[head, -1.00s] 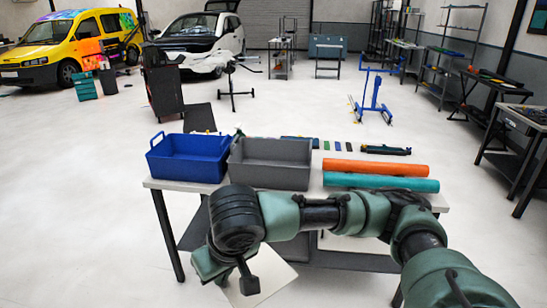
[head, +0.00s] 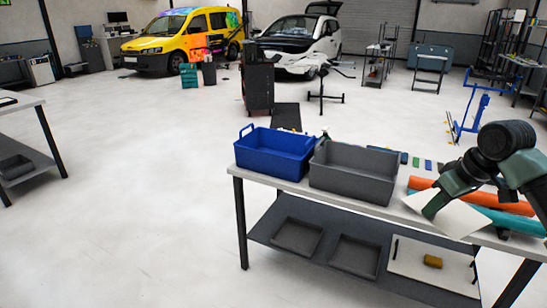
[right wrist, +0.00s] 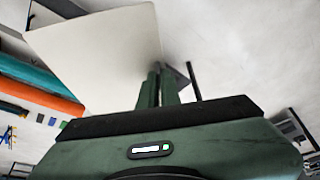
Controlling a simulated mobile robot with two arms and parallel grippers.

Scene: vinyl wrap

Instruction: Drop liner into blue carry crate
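The liner looks like a pale, flat sheet (head: 458,220). It hangs tilted over the right part of the table, in front of the rolls. My right gripper (head: 434,208) is shut on an edge of it. The right wrist view shows the closed fingers (right wrist: 158,88) against the sheet (right wrist: 95,50). The blue carry crate (head: 272,163) stands at the table's left end, with a raised handle. I see no contents in it. The right gripper is well to its right, with the grey crate between them. My left gripper is not in view.
A grey crate (head: 352,183) stands right beside the blue one. Orange (head: 420,183) and teal (head: 508,222) rolls lie on the table's right side, partly hidden by my arm. The lower shelf holds trays (head: 297,236). Floor to the left is open.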

